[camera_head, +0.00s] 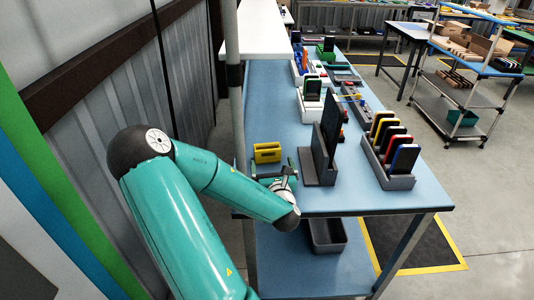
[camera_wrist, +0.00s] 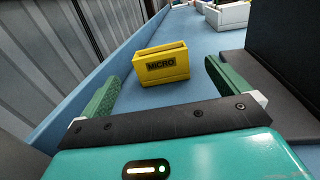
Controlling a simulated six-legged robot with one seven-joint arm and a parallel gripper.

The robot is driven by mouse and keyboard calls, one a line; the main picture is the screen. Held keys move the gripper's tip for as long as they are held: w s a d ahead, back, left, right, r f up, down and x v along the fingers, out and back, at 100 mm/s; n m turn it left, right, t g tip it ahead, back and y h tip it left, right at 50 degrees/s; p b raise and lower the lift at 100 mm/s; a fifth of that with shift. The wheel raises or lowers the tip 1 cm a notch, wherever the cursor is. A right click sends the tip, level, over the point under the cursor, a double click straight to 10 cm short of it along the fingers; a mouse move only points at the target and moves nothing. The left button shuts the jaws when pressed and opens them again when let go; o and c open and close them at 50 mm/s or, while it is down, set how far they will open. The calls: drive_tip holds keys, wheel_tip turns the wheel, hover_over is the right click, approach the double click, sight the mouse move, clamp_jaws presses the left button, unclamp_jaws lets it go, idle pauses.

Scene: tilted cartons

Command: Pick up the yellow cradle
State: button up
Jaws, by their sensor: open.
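The yellow cradle (camera_wrist: 161,68) stands upright on the blue table, with the dark word MICRO on its front. It is ahead of my gripper (camera_wrist: 160,85), whose two green fingers are spread open and empty. In the wrist view the cradle shows beyond the fingers, between them and clear of both. In the head view the cradle (camera_head: 267,153) sits near the table's left edge, and my gripper (camera_head: 270,177) is just on the near side of it. The fingertips are small and hard to make out there.
A dark upright panel on a grey base (camera_head: 319,165) stands close to the right of my gripper. A grey rack (camera_head: 391,177) with several coloured devices is farther right. A metal post (camera_head: 237,110) and wall lie left.

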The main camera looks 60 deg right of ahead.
sight(268, 152)
drive_tip(key=x, duration=0.9)
drive_tip(key=shift+w+d+f, duration=0.1)
drive_tip(key=shift+w, duration=0.15)
drive_tip(key=c, duration=0.9)
